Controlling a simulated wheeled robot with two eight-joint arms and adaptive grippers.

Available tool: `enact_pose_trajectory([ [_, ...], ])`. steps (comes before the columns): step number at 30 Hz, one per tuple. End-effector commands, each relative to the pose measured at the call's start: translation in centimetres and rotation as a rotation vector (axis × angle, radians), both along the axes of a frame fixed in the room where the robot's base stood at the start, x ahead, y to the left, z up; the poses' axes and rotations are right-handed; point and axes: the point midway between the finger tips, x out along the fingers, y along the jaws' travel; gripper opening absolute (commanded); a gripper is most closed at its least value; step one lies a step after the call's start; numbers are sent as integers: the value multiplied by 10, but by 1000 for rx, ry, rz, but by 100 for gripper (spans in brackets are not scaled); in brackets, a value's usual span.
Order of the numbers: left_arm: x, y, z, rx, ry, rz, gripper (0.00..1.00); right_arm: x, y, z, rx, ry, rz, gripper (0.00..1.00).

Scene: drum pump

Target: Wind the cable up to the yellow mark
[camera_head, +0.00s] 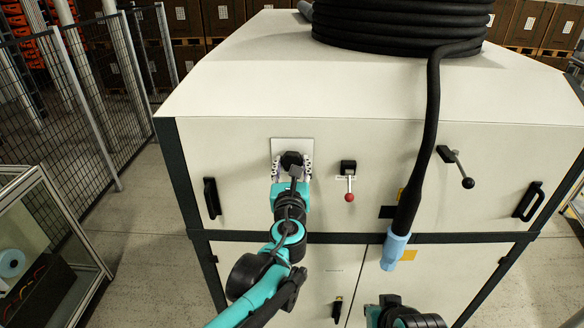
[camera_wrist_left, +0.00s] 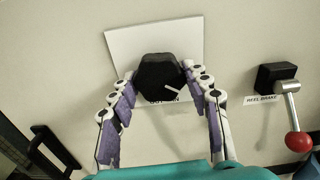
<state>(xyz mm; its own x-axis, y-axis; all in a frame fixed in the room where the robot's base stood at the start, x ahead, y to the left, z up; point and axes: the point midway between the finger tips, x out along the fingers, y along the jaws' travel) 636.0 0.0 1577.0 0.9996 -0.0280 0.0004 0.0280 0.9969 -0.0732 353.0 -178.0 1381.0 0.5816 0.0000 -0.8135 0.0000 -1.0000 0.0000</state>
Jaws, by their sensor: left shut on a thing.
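A black hose-like cable (camera_head: 431,110) hangs from a coil (camera_head: 395,28) on top of the pale cabinet, ending in a light blue connector (camera_head: 394,250) at the cabinet front. A black knob (camera_head: 291,159) sits on a white plate (camera_head: 290,145). My left gripper (camera_head: 292,172) is shut on this knob; in the left wrist view its two purple-padded fingers flank the knob (camera_wrist_left: 161,76). A crank with a black ball (camera_head: 468,183) is on the right. Yellow patches (camera_head: 409,255) show near the cable; I cannot tell which is the mark. My right gripper's fingers are not visible.
A reel brake lever with a red ball (camera_head: 349,197) is right of the knob; it also shows in the left wrist view (camera_wrist_left: 298,141). Part of my right arm is at the bottom. A mesh fence (camera_head: 75,110) stands left.

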Motion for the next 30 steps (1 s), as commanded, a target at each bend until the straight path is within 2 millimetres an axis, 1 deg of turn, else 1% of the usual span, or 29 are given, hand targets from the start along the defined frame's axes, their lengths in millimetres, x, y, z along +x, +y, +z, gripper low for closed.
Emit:
enact_pose_trajectory([
  [5, 0, 0, 0, -2, 0, 0, 19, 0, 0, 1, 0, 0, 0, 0],
  [6, 0, 0, 0, -2, 0, 0, 58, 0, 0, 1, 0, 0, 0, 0],
  [7, 0, 0, 0, -2, 0, 0, 66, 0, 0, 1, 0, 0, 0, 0],
  [8, 0, 0, 0, -2, 0, 0, 69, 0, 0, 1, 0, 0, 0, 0],
  [17, -1, 0, 0, -3, 0, 0, 69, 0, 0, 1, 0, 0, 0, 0],
  [20, -8, 0, 1, -3, 0, -1, 69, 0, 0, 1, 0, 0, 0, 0],
  [23, -23, 0, 0, -3, 0, -2, 69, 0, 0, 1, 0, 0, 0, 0],
  [30, -77, 1, 0, -3, 1, -4, 69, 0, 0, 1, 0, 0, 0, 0],
])
